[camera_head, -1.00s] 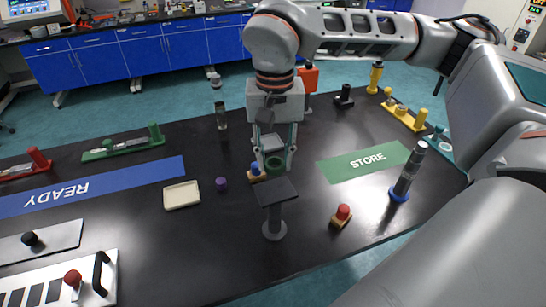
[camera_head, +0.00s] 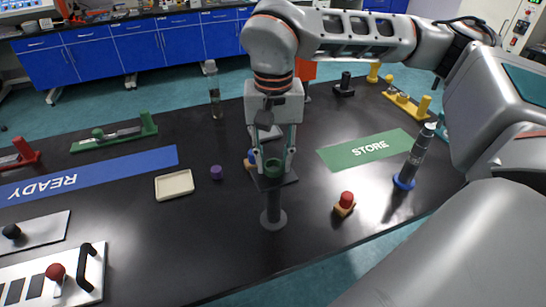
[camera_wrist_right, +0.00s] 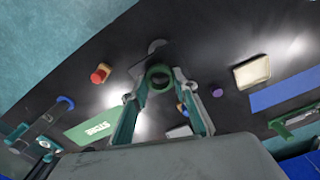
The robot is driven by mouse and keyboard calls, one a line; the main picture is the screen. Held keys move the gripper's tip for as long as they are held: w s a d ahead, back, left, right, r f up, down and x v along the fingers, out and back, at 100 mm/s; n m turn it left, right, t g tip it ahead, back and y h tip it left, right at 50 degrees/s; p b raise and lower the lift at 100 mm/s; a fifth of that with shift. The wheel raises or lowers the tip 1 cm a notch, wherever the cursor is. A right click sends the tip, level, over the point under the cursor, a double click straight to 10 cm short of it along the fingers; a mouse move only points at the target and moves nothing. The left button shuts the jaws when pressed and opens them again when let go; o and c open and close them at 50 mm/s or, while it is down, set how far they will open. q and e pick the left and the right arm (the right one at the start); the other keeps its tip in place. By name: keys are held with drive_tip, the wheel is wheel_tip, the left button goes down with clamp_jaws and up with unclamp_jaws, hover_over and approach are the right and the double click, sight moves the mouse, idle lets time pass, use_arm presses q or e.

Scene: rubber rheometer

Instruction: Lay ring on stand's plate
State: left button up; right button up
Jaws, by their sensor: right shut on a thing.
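The green ring (camera_head: 273,171) is held between the fingertips of my right gripper (camera_head: 273,164), which is shut on it. It also shows between the fingers in the right wrist view (camera_wrist_right: 158,89). The stand has a dark square plate (camera_head: 290,180) on a grey post (camera_head: 272,203) with a round foot. In the head view the ring overlaps the plate, at or just above its surface; I cannot tell whether they touch. The fingers and ring hide part of the plate. My left gripper is not in view.
A red-topped piece (camera_head: 346,202) and a dark cylinder on a blue base (camera_head: 404,182) stand right of the stand. A cream tray (camera_head: 174,197) and purple piece (camera_head: 216,172) lie left. The green STORE mat (camera_head: 345,160) is clear.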

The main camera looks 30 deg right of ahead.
drive_tip(key=shift+f, duration=0.45)
idle(0.6)
drive_tip(key=o, duration=0.8)
drive_tip(key=shift+r, duration=0.1)
wheel_tip(320, 180, up, 12)
